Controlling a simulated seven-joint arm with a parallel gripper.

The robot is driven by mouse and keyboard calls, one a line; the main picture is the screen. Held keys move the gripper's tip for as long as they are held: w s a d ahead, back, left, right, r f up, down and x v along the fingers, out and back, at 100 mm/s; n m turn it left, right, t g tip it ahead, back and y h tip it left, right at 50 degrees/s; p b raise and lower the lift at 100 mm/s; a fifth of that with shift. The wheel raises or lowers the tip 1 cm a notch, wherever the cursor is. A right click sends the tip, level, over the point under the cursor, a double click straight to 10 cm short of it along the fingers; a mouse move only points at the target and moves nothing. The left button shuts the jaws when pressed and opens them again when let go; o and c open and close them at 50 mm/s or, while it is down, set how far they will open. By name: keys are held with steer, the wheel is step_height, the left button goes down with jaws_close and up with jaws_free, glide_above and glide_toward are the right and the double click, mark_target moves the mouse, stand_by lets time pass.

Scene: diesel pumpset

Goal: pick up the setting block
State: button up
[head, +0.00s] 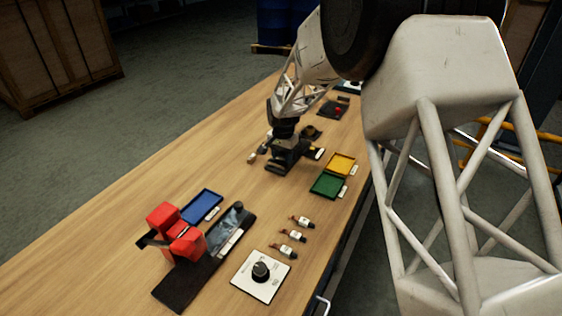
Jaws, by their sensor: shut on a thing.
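My gripper (282,160) is low over the far half of the wooden bench (130,222), at the end of my pale lattice arm. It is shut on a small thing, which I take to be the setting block. The block is too dark and too much hidden by the gripper to make out its shape. I cannot tell whether it touches the bench. A few small pale pieces (252,158) lie just left of the gripper.
Yellow (341,164) and green trays (325,186) lie right of the gripper. Nearer are a blue tray (202,206), a red fixture (163,217) on a dark base, small bottles (294,236) and a dial plate (262,285). The bench's left side is clear.

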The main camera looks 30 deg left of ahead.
steer(key=shift+r, duration=0.1)
steer(key=shift+r, duration=0.4)
step_height(320, 180, up, 3)
steer(key=shift+f, duration=0.1)
steer(key=s+d, duration=0.3)
steer(key=s, duration=0.1)
steer(key=s+d+r, duration=0.1)
steer(key=s+d, duration=0.6)
steer(key=s, duration=0.1)
steer(key=shift+s+d+r, duration=0.1)
steer(key=shift+d+r, duration=0.05)
steer(key=shift+d, duration=0.05)
stand_by(0.6)
steer(key=shift+w+d, duration=0.35)
steer(key=shift+w, duration=0.35)
steer(key=w+d, duration=0.4)
steer(key=w, duration=0.2)
steer(key=w+d, duration=0.4)
steer(key=w, duration=0.2)
steer(key=w+d+f, duration=0.1)
steer(key=w+d, duration=0.2)
steer(key=w, duration=0.3)
steer(key=shift+d, duration=0.4)
